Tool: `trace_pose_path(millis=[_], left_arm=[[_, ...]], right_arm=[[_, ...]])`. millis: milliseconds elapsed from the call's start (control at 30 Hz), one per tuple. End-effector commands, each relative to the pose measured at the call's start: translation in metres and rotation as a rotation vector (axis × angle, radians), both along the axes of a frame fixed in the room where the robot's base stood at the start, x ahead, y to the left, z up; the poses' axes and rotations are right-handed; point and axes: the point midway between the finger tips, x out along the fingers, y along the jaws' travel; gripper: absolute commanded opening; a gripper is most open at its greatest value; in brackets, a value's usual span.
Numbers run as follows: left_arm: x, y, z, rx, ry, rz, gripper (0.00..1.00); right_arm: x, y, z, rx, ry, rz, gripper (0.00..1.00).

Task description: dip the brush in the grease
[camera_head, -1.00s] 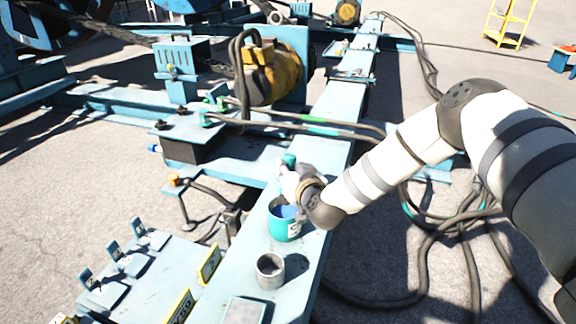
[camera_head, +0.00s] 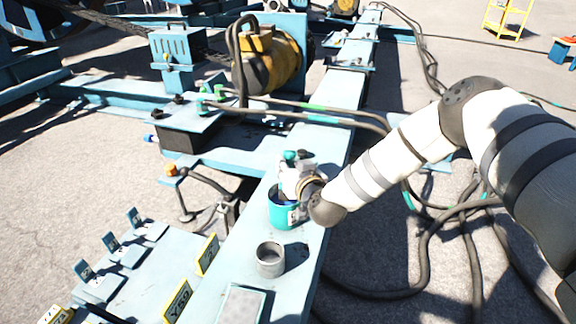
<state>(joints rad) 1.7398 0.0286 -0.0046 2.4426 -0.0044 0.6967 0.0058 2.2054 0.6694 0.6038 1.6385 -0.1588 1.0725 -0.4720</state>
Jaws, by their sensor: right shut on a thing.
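A teal can with a pale label, the grease can (camera_head: 284,214), stands on the light blue beam. My right gripper (camera_head: 290,186) is over the can's mouth, with the arm coming in from the right. It is shut on the brush, whose teal handle end (camera_head: 290,156) sticks up above the gripper. The brush's lower end is hidden by the gripper and the can, so I cannot tell how deep it reaches. My left gripper is not in view.
A grey open cup (camera_head: 270,258) stands on the beam (camera_head: 222,270) in front of the can. Yellow number plates (camera_head: 207,254) stand at the left. Black cables (camera_head: 440,235) lie on the ground at the right. A yellow motor (camera_head: 268,62) is behind.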

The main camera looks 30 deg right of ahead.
Motion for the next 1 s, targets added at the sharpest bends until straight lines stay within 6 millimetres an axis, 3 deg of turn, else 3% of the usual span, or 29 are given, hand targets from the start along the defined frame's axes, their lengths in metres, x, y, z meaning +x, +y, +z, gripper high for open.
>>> trace_pose_path(millis=[1000], left_arm=[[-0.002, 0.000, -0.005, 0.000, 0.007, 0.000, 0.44]], right_arm=[[0.000, 0.000, -0.010, 0.000, 0.000, 0.000, 0.00]])
